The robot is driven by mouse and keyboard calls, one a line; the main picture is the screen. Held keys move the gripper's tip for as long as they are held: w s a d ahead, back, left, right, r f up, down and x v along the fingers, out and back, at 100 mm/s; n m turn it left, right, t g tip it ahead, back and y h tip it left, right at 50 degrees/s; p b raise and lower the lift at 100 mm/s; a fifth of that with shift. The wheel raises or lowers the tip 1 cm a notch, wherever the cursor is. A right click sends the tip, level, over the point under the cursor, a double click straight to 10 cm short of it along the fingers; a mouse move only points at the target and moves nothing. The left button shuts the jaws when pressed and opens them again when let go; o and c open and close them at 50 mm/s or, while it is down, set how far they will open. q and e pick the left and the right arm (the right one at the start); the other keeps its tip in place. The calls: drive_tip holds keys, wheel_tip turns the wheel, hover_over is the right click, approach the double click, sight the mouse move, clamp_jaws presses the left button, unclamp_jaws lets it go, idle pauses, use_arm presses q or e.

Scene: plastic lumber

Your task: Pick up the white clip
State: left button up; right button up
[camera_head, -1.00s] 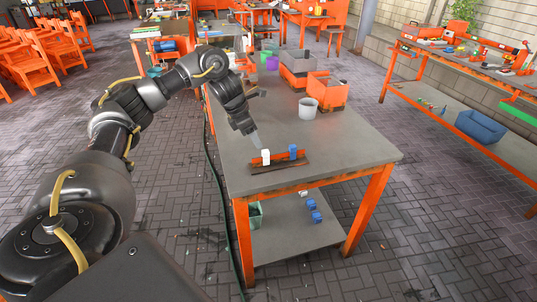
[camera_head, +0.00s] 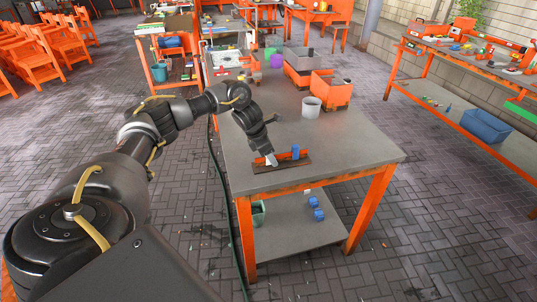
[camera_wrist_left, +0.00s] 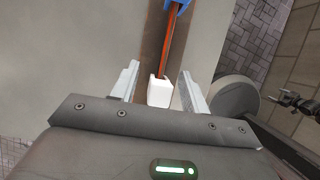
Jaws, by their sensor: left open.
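The white clip (camera_wrist_left: 159,92) sits on an orange strip (camera_wrist_left: 169,45) that stands along a brown board. In the left wrist view it is between the two pale fingers of my left gripper (camera_wrist_left: 160,84), with a gap on each side. The gripper is open. In the head view my left gripper (camera_head: 270,160) is down at the left end of the strip and hides most of the clip. A blue clip (camera_head: 295,152) is on the same strip, to the right. A dark jointed part at the right of the wrist view may be my right gripper; its jaws are unclear.
The board (camera_head: 282,166) lies on a grey table (camera_head: 345,150) with orange legs. A white bucket (camera_head: 311,107) and an orange bin (camera_head: 332,89) stand farther back. The tabletop right of the board is clear. Blue pieces (camera_head: 316,208) lie on the lower shelf.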

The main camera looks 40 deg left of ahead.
use_arm(q)
drive_tip(key=c, duration=1)
drive_tip(key=shift+r, duration=0.1)
